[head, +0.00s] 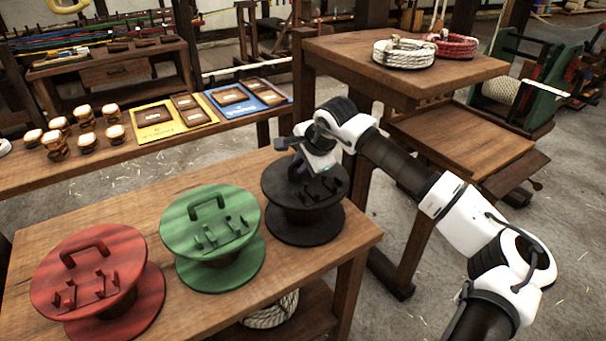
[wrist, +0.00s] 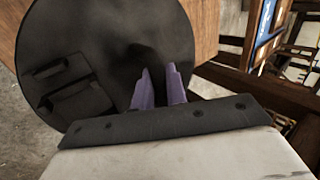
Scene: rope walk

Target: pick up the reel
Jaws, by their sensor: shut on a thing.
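Three reels stand in a row on the wooden table: a red reel (head: 95,272), a green reel (head: 212,225) and a black reel (head: 279,196) at the right end. Each has a handle and small prongs on its top disc. My gripper (head: 298,170) is over the far side of the black reel's top, where the handle would be. In the wrist view the purple fingers of my gripper (wrist: 161,86) are close together over the black reel's top (wrist: 115,45). The gripped part is hidden. The reel appears upright on the table.
A side bench behind holds several small spools (head: 86,134), a yellow board (head: 157,116) and a blue board (head: 240,98). A white rope coil (head: 403,54) and a red rope coil (head: 450,45) lie on a higher table at right. Another rope coil (head: 270,312) lies beneath the reel table.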

